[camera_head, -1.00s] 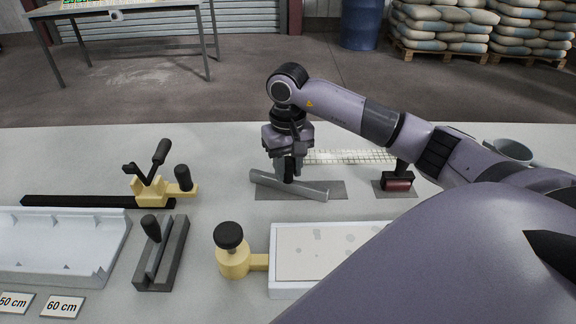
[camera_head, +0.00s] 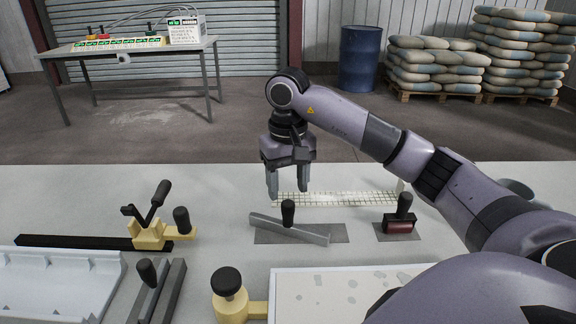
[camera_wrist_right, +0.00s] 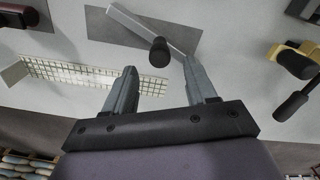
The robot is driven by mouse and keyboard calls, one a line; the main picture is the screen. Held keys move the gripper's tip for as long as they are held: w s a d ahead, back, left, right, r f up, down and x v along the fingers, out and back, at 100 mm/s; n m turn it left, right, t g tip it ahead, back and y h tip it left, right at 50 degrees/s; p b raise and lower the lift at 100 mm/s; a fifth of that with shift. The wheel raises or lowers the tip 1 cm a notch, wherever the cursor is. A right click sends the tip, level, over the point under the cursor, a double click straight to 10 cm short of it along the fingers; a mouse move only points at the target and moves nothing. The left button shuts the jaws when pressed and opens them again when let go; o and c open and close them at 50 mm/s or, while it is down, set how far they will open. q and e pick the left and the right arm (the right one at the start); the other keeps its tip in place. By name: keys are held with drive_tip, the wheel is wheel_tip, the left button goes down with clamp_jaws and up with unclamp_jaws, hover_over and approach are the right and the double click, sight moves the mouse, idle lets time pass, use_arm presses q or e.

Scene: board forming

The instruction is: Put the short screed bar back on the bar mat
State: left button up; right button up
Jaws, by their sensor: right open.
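The short screed bar (camera_head: 311,235) is a grey bar with a black knob handle. It lies slantwise across the dark grey bar mat (camera_head: 335,230), and its left end sticks out past the mat's left edge. My right gripper (camera_head: 287,196) is open and empty, above and behind the bar, apart from its handle. In the right wrist view the bar (camera_wrist_right: 140,30) and its black knob show beyond the two open fingers (camera_wrist_right: 160,90), with part of the mat (camera_wrist_right: 188,18) beside it. My left gripper is not in view.
A wire mesh strip (camera_head: 350,199) lies behind the bar mat. A white mould (camera_head: 350,290) with a yellow clamp (camera_head: 230,295) is in front. Another tool (camera_head: 157,290) and a clamp (camera_head: 150,232) are left.

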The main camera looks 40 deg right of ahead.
drive_tip(key=shift+r+p, duration=0.4)
drive_tip(key=shift+r, duration=2.05)
